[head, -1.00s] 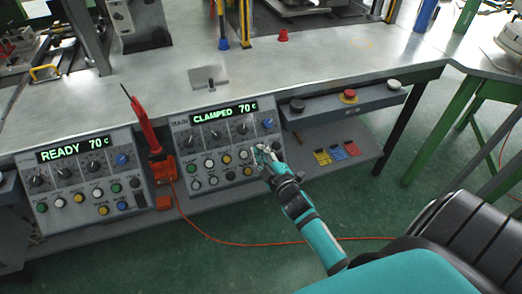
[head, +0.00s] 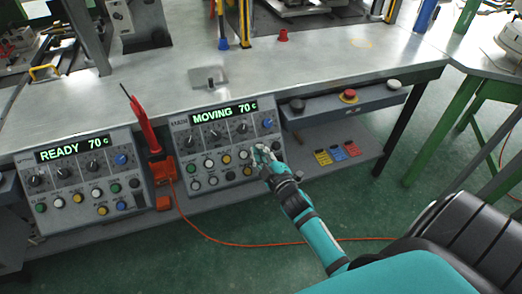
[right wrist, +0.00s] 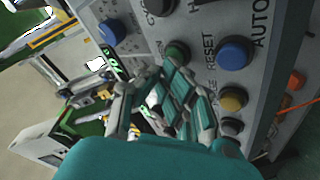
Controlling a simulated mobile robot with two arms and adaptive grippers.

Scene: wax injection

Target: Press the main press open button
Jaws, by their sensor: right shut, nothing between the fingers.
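The main press panel (head: 217,117) is the right-hand one of two grey panels on the bench front, and its display (head: 224,112) reads "MOVING 70 C". Below the knobs are rows of coloured buttons. My right gripper (head: 260,154) is shut and empty, at the right end of the button rows. In the right wrist view its fingertips (right wrist: 160,82) are close to a green button (right wrist: 177,53); contact cannot be told. The open button's label is not readable and may be hidden by the fingers. My left gripper is not in view.
A left panel (head: 82,175) reads "READY 70 C". A red-handled tool (head: 143,125) stands between the panels. A red stop button (head: 348,95) sits on a box to the right. An orange cable (head: 230,243) crosses the floor. The wrist view shows blue (right wrist: 236,53) and yellow (right wrist: 233,99) buttons.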

